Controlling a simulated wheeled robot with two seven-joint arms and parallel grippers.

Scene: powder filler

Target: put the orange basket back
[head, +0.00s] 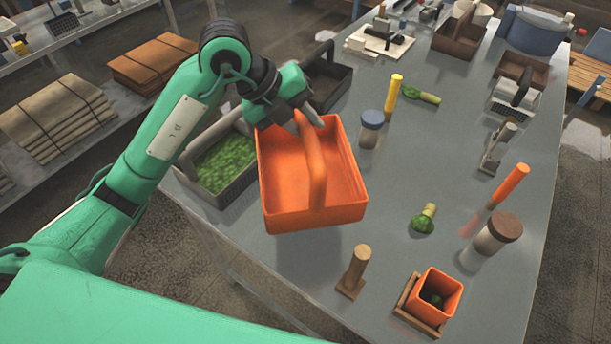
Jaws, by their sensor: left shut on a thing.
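The orange basket (275,213) has an arched handle and looks empty inside. My left gripper (305,122) is at the far end of the basket's handle and shut on it. The basket appears held above the near left part of the grey table, tilted a little toward the camera. It partly covers the grey basket behind it. My right gripper is not in view.
A grey basket of green pieces (222,165) stands left of the orange basket, and a dark basket (328,82) behind it. A blue-lidded jar (370,128), a wooden post (353,272) and a small orange container (436,293) stand nearby. The table's middle (415,165) has free room.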

